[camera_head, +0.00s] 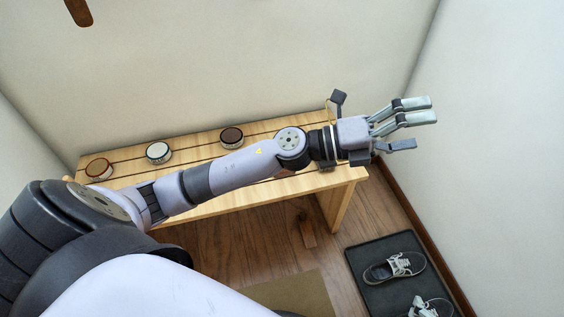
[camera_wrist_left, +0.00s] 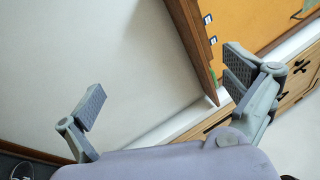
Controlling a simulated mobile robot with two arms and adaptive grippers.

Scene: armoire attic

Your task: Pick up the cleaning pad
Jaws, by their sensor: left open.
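My left gripper (camera_head: 412,124) is open and empty. It is held beyond the right end of the wooden bench (camera_head: 225,209), in front of the right wall. In the left wrist view its two fingers (camera_wrist_left: 165,90) are spread wide with nothing between them. I cannot make out a cleaning pad for certain. Several items lie on the bench: an orange-brown round tin (camera_head: 99,168), a white-topped round tin (camera_head: 158,152) and a dark brown-topped round tin (camera_head: 232,137). A small grey item (camera_head: 326,165) is mostly hidden under my left wrist. My right gripper is not in view.
A dark tray (camera_head: 362,293) with sneakers (camera_head: 395,267) is on the floor at lower right. A mat (camera_head: 292,294) lies in front of the bench. Walls close in behind and right. The left wrist view shows an orange board (camera_wrist_left: 255,22) and wooden furniture (camera_wrist_left: 298,82).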

